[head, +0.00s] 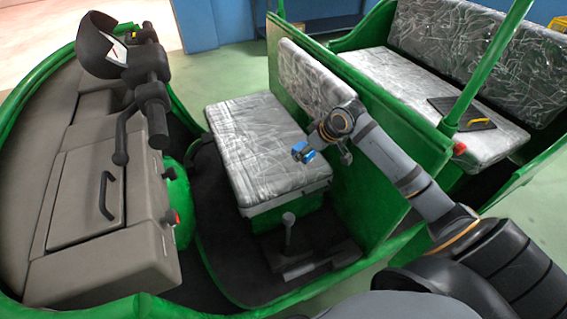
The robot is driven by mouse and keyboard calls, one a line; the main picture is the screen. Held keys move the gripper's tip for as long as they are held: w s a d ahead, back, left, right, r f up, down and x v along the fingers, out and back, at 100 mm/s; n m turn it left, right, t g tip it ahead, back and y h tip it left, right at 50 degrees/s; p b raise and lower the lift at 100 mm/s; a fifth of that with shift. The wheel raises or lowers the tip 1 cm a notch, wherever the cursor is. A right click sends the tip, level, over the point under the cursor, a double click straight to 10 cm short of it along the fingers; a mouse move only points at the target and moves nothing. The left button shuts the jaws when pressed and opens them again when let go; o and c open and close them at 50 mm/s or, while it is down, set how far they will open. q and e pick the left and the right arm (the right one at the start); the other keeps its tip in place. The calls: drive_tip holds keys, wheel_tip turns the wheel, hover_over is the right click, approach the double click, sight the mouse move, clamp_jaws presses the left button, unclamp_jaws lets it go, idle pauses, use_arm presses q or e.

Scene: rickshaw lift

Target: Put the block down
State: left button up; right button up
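A small blue block (304,153) shows at the left side of my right gripper (324,152), over the right part of the front seat (252,130) with its clear wrinkled cover. My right arm reaches in from the lower right, past the green partition. One finger is by the block and another grey finger tip shows apart to its right. The view is too small to tell whether the fingers grip the block, or whether the block touches the seat. My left gripper is out of view.
A green partition (400,140) with a padded backrest stands right of the front seat. The rear bench (410,85) carries a dark flat plate (462,113) with a yellow handle. Handlebars (140,70) and a grey dash panel (90,210) lie left. A lever (288,230) rises from the floor.

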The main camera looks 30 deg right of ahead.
drive_tip(key=w, duration=0.1)
drive_tip(key=w+a+f, duration=0.1)
drive_tip(key=w+a, duration=0.1)
drive_tip(key=shift+w+f, duration=0.3)
drive_tip(key=shift+f, duration=0.05)
drive_tip(key=b, duration=0.1)
hover_over(281, 165)
drive_tip(key=s, duration=0.1)
drive_tip(key=f, duration=0.5)
drive_tip(key=shift+s+d+f, duration=0.15)
drive_tip(key=shift+d+f, duration=0.05)
drive_tip(key=shift+f, duration=0.2)
wheel_tip(281, 165, down, 3)
drive_tip(key=shift+f, duration=0.1)
drive_tip(key=shift+s+f, duration=0.1)
drive_tip(key=shift+f, duration=0.3)
drive_tip(key=o, duration=1)
drive_tip(key=shift+o, duration=1)
drive_tip(key=shift+f, duration=0.2)
